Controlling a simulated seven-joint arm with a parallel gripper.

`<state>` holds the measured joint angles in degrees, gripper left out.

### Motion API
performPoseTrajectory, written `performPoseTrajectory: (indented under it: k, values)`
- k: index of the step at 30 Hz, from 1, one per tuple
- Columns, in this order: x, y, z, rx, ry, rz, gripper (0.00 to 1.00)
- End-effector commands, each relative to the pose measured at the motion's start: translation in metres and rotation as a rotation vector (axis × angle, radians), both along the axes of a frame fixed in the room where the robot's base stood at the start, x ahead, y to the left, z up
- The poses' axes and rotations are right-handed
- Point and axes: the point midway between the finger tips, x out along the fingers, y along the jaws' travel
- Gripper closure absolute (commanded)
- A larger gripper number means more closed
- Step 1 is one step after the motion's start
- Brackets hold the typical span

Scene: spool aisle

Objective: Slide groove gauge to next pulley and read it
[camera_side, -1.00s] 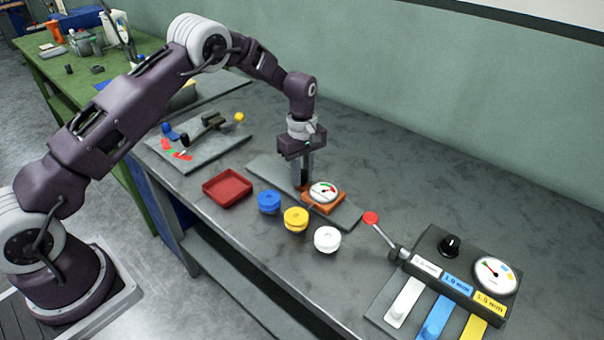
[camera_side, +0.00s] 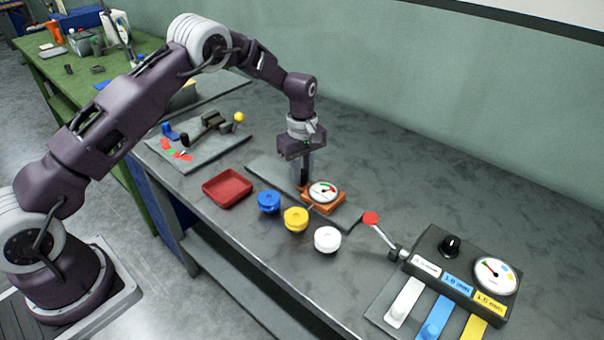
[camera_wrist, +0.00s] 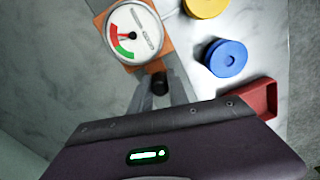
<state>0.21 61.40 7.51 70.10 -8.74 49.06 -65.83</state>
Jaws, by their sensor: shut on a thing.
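The groove gauge has an orange base (camera_side: 319,206) and a round white dial (camera_side: 323,190), and it sits on a grey rail (camera_side: 347,217). My gripper (camera_side: 304,184) is shut on the gauge at its left end. In the wrist view the grey fingers meet at a black knob (camera_wrist: 159,84) beside the orange base. The dial (camera_wrist: 133,32) shows red and green zones; its needle appears to lie toward the red side. The yellow pulley (camera_side: 295,219) is nearest the gauge, with the blue pulley (camera_side: 269,202) left and the white pulley (camera_side: 327,239) right. Probe contact is unclear.
A red tray (camera_side: 227,188) stands left of the pulleys. A red-knobbed lever (camera_side: 371,218) stands right of the rail, by a panel with a dial (camera_side: 495,276) and white, blue and yellow paddles. A grey board (camera_side: 197,150) with small parts lies at the left.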

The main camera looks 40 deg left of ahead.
Motion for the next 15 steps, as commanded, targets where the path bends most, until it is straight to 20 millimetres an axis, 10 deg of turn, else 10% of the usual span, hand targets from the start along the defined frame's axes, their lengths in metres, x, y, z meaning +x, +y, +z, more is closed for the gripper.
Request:
performPoseTrajectory:
  k: [15]
  values:
    - [0.001,-0.022,0.001,-0.001,-0.002,-0.004,1.00]
